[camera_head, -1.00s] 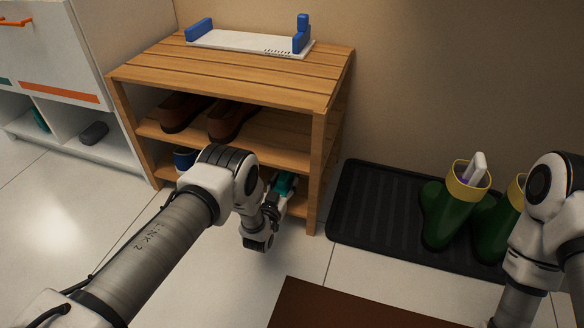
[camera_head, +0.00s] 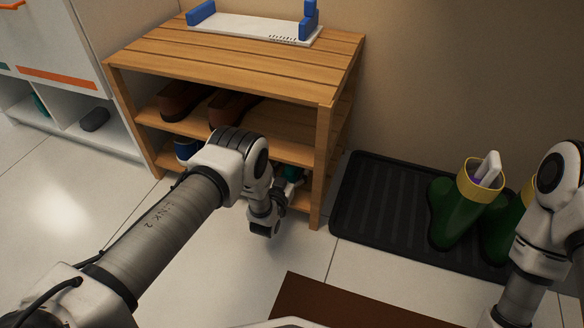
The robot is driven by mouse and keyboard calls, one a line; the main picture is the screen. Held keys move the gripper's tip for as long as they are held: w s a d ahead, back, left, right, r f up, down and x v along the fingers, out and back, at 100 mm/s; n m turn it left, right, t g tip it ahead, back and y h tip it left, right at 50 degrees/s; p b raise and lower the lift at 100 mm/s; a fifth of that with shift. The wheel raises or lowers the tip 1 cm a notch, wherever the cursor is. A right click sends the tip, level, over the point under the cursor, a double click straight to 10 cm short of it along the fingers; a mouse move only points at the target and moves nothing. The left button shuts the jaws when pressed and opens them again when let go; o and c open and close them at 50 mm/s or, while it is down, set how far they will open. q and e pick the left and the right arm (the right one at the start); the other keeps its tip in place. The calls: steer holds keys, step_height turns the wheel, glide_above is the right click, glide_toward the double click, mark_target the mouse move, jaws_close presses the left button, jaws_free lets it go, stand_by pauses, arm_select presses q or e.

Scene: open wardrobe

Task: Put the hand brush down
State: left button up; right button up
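I cannot pick out a hand brush with certainty. My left gripper (camera_head: 290,183) is at the right front of the lowest shelf of the wooden rack (camera_head: 318,200). It is small, dark and partly hidden by my own wrist, so I cannot tell whether it is open or shut. A teal thing (camera_head: 291,171) shows just behind it; whether they touch is unclear. A white and purple object (camera_head: 487,170) stands up in a green boot with a yellow cuff (camera_head: 453,210). My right arm enters at the right edge; its gripper is outside the view.
Brown shoes (camera_head: 230,108) stand on the rack's middle shelf, and a blue shoe (camera_head: 187,148) on the lowest. A white board with blue ends (camera_head: 250,27) lies on top. A black ribbed mat (camera_head: 385,205) bears the boots. A brown surface (camera_head: 330,305) is in front. Tiles at left are clear.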

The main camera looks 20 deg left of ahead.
arm_select(q)
steer(key=shift+s+r+p, duration=0.25)
steer(key=shift+p, duration=0.05)
arm_select(e)
steer(key=shift+r, duration=0.35)
arm_select(q)
steer(key=s+p, duration=0.7)
steer(key=s, duration=0.4)
steer(key=shift+s+a+f, duration=0.15)
steer(key=shift+s+a, duration=0.05)
steer(key=shift+s, duration=0.1)
arm_select(e)
step_height(320, 180, up, 8)
steer(key=s, duration=0.2)
steer(key=shift+s+f+g, duration=0.15)
steer(key=shift+f+g, duration=0.1)
steer(key=shift+g, duration=0.05)
